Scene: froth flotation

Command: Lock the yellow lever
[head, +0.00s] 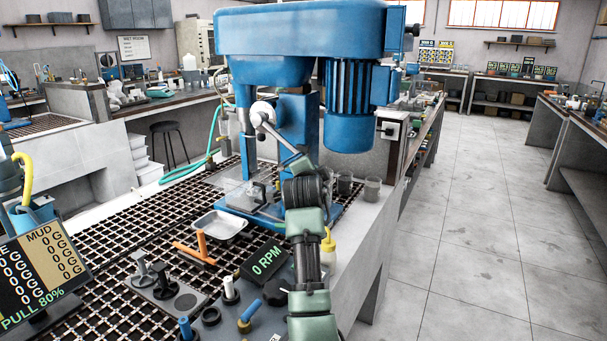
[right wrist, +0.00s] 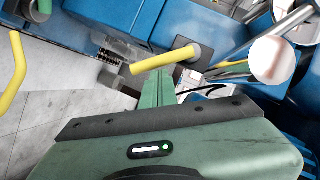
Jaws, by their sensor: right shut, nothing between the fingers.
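The yellow lever (right wrist: 160,61) shows in the right wrist view as a short yellow rod. It sticks out to the left from a grey hub (right wrist: 188,53) on the blue machine. My right gripper (right wrist: 157,82) is shut, with its green fingers together and empty. Its fingertips are just below the lever in the picture; I cannot tell whether they touch it. In the head view my right arm reaches up to the blue flotation machine (head: 300,32), and I cannot make out the lever there. My left gripper is not in view.
A white ball knob (right wrist: 272,60) on a metal arm is right of the lever. A curved yellow piece (right wrist: 14,75) is at the left. In the head view, a metal tray (head: 218,225), orange-handled tool (head: 202,247) and RPM display (head: 268,262) crowd the bench. The right-hand floor is clear.

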